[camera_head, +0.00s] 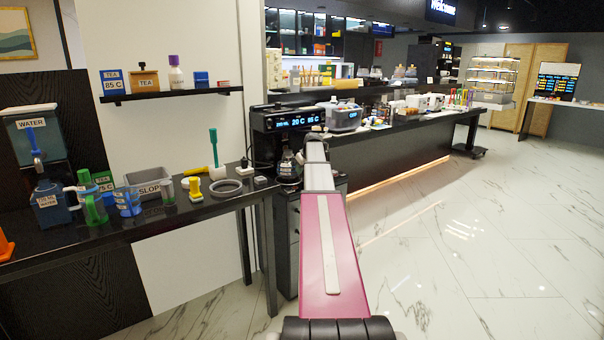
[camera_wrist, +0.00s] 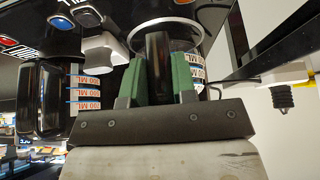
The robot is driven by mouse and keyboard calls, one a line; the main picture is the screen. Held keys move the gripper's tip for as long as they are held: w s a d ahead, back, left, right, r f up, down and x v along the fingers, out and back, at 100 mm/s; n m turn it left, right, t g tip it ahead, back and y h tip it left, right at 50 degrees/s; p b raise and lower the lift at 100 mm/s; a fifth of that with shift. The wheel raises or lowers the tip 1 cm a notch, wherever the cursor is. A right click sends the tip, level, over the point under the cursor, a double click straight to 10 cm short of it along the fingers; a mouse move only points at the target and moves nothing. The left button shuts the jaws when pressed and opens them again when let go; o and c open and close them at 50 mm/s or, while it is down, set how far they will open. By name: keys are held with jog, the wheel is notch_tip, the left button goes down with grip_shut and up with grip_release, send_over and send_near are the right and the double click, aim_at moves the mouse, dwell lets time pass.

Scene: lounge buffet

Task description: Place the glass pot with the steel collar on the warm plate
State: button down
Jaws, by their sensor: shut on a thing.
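In the wrist view my gripper (camera_wrist: 160,85) has its green-padded fingers closed on the upright black handle (camera_wrist: 158,55) of a pot. A pale metallic ring (camera_wrist: 134,38), which looks like the steel collar of the glass pot, curves behind the handle. Volume labels (camera_wrist: 197,72) show to its right. A second black handle (camera_wrist: 42,100) with volume labels beside it is at the left. In the head view a dark glass pot (camera_head: 289,168) stands below the brewer's display, beside my arm. My arm hides the gripper there. I cannot tell the warm plate's surface or whether the held pot touches it.
The brewer (camera_head: 285,120) shows lit readings. Its buttons (camera_wrist: 88,16) are close by in the wrist view. The marble floor (camera_head: 470,250) at right is clear.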

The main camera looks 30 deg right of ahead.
jog(key=shift+f, duration=0.7)
jog(key=c, duration=0.9)
grip_release()
jog(key=shift+f, duration=0.15)
jog(key=v, duration=1.2)
